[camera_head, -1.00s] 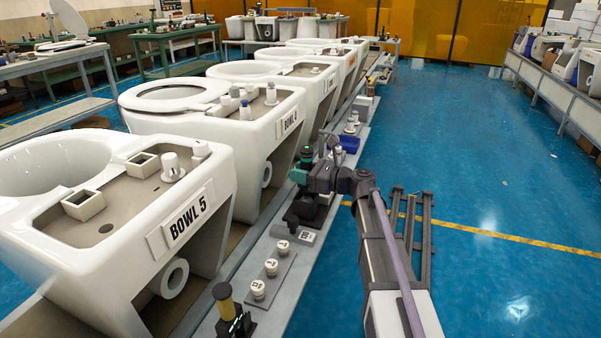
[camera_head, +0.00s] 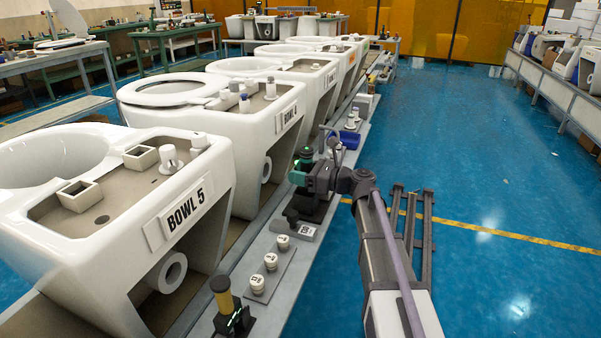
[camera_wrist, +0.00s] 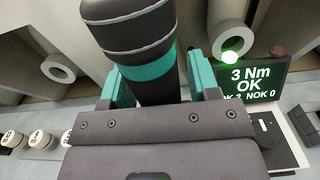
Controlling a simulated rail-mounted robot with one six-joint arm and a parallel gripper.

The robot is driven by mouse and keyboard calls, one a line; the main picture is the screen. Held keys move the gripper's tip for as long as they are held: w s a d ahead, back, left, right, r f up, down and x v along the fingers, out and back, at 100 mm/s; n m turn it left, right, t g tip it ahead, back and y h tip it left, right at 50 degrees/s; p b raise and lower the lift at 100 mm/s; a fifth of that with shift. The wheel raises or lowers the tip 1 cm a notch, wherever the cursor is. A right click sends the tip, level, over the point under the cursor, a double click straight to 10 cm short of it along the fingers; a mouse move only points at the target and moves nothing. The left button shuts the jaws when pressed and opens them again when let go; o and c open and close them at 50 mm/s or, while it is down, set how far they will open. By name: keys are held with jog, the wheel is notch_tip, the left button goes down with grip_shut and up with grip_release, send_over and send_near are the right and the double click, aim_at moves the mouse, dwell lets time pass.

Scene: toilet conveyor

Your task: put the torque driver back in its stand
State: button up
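The torque driver, a dark tool with a teal band, fills the upper middle of the wrist view (camera_wrist: 138,35). In the head view its green-and-dark top (camera_head: 306,155) shows at my gripper. My gripper (camera_wrist: 163,88) has its teal fingers on both sides of the driver and appears closed on it; a slim gap may show on the right. It also shows in the head view (camera_head: 299,177). A black stand (camera_head: 312,208) is on the bench just below; the driver's lower end is hidden, so I cannot tell whether it is seated.
A lit display (camera_wrist: 247,78) reads "3 Nm OK". White numbered pucks (camera_head: 270,262) lie nearer on the bench. A yellow-handled tool (camera_head: 222,296) stands at the front. Toilet bowls (camera_head: 185,220) line the left; blue floor is clear to the right.

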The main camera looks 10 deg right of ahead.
jog(key=shift+o, duration=0.6)
jog(key=shift+d, duration=0.1)
jog(key=v, duration=1)
jog(key=shift+s+d, duration=0.25)
